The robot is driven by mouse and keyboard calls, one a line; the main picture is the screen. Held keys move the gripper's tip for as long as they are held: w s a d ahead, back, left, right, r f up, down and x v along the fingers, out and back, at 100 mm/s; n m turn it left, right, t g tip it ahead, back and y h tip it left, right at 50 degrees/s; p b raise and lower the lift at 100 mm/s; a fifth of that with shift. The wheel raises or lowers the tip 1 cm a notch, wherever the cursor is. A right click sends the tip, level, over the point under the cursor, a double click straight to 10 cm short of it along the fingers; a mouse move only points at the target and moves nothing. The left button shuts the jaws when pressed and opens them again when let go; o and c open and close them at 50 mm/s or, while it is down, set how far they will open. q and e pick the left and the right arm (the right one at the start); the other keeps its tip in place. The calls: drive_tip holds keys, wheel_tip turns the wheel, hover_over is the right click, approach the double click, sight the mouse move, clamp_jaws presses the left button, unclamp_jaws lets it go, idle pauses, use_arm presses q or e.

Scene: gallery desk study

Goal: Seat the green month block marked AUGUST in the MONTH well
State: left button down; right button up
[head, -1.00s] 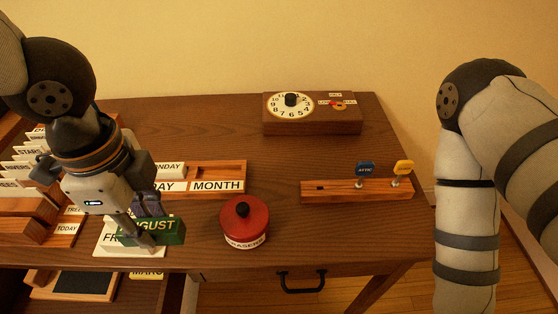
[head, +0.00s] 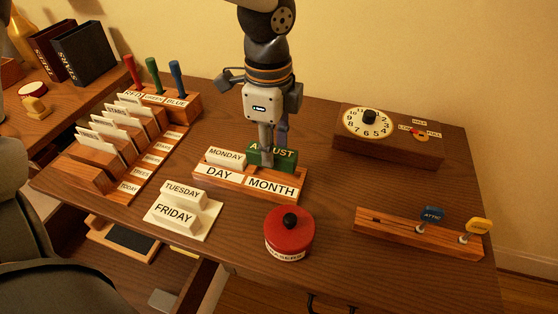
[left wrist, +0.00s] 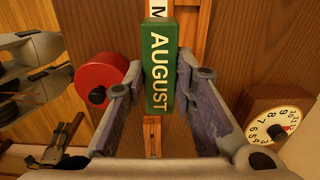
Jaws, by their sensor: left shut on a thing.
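The green AUGUST block (head: 272,154) is held in my left gripper (head: 272,150), above the MONTH end of the wooden holder (head: 288,197). It seems a little higher than the MONDAY block; I cannot tell whether it touches the holder. The left wrist view shows the AUGUST block (left wrist: 161,62) between the fingers of my left gripper (left wrist: 162,85), lettering toward the camera. The MONTH well is mostly hidden by the block and fingers. The MONDAY block (head: 227,156) sits behind the DAY label. My right gripper is not in view.
The TUESDAY and FRIDAY blocks lie on a white tray (head: 207,234) at the front left. A red eraser pot (head: 289,236) stands in front of the holder. A clock box (head: 388,143) and key rack (head: 400,231) are right; a card rack (head: 97,165) is left.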

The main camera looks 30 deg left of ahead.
use_arm(q)
drive_tip(key=w+f, duration=0.1)
drive_tip(key=f, duration=0.1)
drive_tip(key=w+f, duration=0.1)
drive_tip(key=w+a+f+b, duration=0.1)
drive_tip(key=f, duration=0.1)
drive_tip(key=shift+w+f, duration=0.25)
drive_tip(key=shift+f, duration=0.1)
wheel_tip(320, 180, down, 3)
drive_tip(key=shift+a+r, duration=0.1)
drive_tip(key=shift+w, duration=0.1)
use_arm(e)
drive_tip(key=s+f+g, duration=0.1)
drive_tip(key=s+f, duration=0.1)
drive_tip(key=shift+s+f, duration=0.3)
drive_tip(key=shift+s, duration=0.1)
use_arm(q)
drive_tip(key=c, duration=1.3)
unclamp_jaws()
drive_tip(key=shift+c, duration=0.2)
wheel_tip(320, 180, up, 12)
drive_tip(key=p, duration=0.1)
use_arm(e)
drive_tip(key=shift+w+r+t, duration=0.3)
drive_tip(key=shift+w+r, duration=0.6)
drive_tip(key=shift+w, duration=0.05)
